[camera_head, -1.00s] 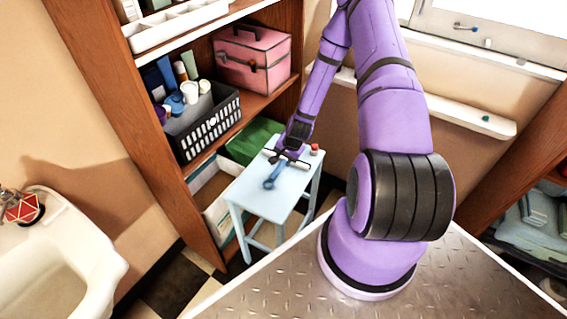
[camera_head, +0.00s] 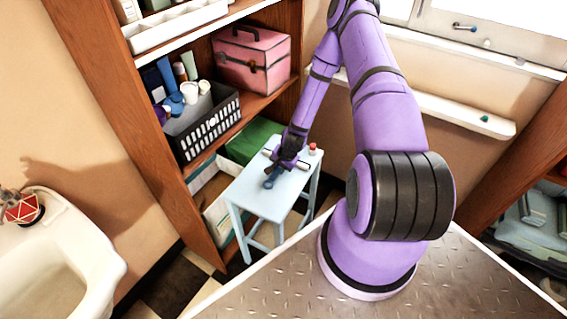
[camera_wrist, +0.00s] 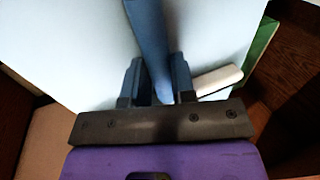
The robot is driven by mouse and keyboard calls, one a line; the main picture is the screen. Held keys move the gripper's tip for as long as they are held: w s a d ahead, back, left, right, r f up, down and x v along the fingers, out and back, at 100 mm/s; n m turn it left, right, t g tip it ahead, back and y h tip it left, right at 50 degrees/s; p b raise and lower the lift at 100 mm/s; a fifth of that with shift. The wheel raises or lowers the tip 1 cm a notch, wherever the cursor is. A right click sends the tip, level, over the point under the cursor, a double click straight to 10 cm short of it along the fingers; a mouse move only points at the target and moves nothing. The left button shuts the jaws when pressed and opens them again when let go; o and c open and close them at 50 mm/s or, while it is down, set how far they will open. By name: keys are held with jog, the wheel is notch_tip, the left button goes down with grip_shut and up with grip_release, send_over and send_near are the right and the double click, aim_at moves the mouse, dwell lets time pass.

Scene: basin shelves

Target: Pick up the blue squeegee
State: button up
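The blue squeegee (camera_head: 269,183) lies on a pale blue stool (camera_head: 252,200), its near end showing past my gripper. My gripper (camera_head: 276,169) is low over the stool and hides much of the squeegee. In the wrist view the blue handle (camera_wrist: 149,30) runs down between the two dark fingers of my gripper (camera_wrist: 157,75). The fingers are apart, one on each side of the handle, with a narrow gap showing at the left. A pale rounded bar (camera_wrist: 218,80) shows beside the right finger.
A small red-topped item (camera_head: 312,148) stands at the stool's far right corner. A wooden shelf behind holds a dark basket (camera_head: 208,128) of bottles, a pink case (camera_head: 252,62) and a green box (camera_head: 254,137). A white basin (camera_head: 75,262) is at left.

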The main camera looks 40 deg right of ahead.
aim_at(278, 168)
jog(key=shift+a+f, duration=0.1)
grip_shut()
jog(key=shift+w+r, duration=0.1)
jog(key=shift+r, duration=0.45)
jog(key=v, duration=0.2)
jog(key=shift+a+r, duration=0.1)
jog(key=shift+r, duration=0.2)
jog(key=s+r, duration=0.1)
jog(key=s, duration=1.4)
jog(key=shift+s+a+r, duration=0.25)
jog(key=shift+s+a, duration=0.05)
jog(key=shift+a, duration=0.05)
